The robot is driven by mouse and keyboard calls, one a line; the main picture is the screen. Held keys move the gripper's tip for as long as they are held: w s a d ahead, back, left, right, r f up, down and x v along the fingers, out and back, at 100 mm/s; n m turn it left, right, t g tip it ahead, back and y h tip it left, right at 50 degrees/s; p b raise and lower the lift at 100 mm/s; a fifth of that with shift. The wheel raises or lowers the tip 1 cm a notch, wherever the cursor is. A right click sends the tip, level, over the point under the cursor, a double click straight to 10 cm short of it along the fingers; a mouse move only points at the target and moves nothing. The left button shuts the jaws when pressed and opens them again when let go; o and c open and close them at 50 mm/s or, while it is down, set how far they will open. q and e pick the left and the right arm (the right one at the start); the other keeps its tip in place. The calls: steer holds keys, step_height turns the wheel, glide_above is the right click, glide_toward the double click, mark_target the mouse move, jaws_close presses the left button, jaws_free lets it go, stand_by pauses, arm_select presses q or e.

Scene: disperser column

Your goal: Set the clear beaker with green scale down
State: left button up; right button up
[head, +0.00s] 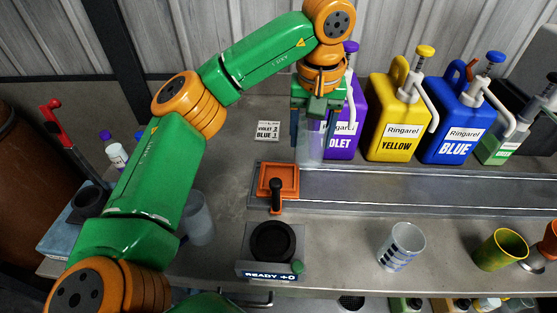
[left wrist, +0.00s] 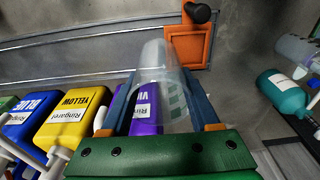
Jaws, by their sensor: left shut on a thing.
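My left gripper (head: 310,138) is shut on the clear beaker with green scale (head: 309,152), one blue finger on each side. It holds the beaker in front of the violet jug (head: 350,118), left of the yellow jug. In the left wrist view the beaker (left wrist: 156,62) is between the fingers, and its green scale marks show near the right finger. Whether its base touches the surface or hangs above it, I cannot tell. My right gripper is not in view.
An orange carriage (head: 291,188) with a black handle sits on the rail (head: 400,188). A READY +0 scale (head: 272,242), a blue-marked clear beaker (head: 401,249) and a yellow cup (head: 498,250) stand in front. Yellow (head: 397,112) and blue (head: 462,118) jugs are right.

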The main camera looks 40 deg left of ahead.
arm_select(q)
steer(key=a+f, duration=0.2)
steer(key=f, duration=0.1)
steer(key=a+f, duration=0.3)
steer(key=a+f+p, duration=0.1)
steer(key=a+f, duration=0.1)
steer(key=f, duration=0.1)
steer(key=shift+s+a, duration=0.15)
steer(key=shift+f, duration=0.4)
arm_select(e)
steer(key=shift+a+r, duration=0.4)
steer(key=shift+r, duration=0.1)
arm_select(q)
steer(key=shift+f, duration=0.1)
steer(key=o, duration=1.3)
steer(key=shift+o, duration=0.3)
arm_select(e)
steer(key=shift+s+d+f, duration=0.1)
